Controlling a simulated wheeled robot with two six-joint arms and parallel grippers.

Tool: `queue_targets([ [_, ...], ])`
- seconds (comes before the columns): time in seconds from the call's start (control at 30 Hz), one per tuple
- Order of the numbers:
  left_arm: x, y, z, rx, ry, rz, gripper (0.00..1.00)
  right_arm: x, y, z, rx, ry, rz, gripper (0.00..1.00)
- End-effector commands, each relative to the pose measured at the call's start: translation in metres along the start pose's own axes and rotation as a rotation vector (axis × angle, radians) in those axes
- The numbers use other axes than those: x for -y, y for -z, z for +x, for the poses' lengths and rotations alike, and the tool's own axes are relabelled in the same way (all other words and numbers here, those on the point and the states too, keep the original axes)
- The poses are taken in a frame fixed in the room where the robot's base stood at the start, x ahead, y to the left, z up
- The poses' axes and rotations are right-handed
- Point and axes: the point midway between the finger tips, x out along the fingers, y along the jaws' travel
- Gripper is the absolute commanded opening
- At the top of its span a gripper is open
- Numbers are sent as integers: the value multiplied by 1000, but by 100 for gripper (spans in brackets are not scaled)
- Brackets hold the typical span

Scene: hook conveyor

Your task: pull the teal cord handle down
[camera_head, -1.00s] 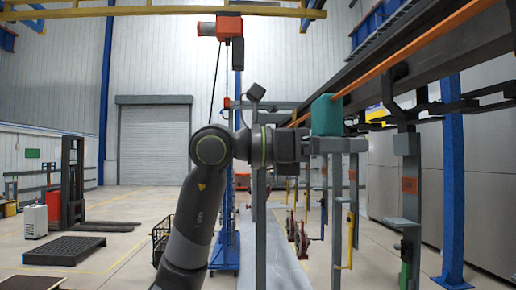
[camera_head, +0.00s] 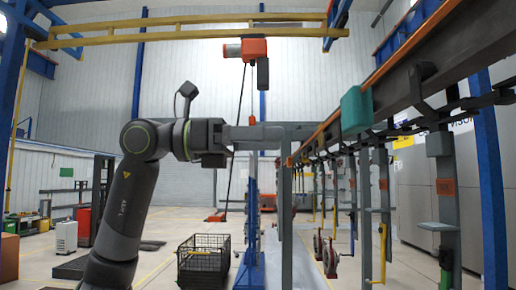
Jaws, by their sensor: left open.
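A teal block-shaped handle (camera_head: 356,108) shows right of centre, beside the orange-edged overhead rail. It is the only large teal thing in view; no cord above it can be made out. My left gripper (camera_head: 258,132) is open and points right, with empty space between it and the teal handle. The gripper is clearly apart from the handle, left of it and slightly lower in the picture. Its fingers overlap a grey frame behind and are hard to tell apart from it. My right gripper does not show.
The overhead conveyor rail (camera_head: 440,75) runs from upper right towards the centre, with hooks and grey posts below. A blue column (camera_head: 489,190) stands at the right. A red hoist (camera_head: 244,48) hangs from a yellow beam. A black wire crate (camera_head: 203,261) stands on the floor.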

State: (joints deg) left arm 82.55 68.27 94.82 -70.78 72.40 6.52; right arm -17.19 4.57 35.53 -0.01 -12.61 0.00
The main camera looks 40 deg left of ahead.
Motion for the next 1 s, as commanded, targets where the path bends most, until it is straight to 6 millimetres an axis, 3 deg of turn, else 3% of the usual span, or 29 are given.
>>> queue_targets([
  [0.2,0,0,-9,1,0,-1,85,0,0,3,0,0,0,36],
  [0.77,-4,2,-6,4,10,-18,85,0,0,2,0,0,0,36],
  [0.87,-21,14,6,24,52,-102,85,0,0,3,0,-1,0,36],
  [1.0,-74,53,35,105,149,-359,85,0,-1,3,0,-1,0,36],
])
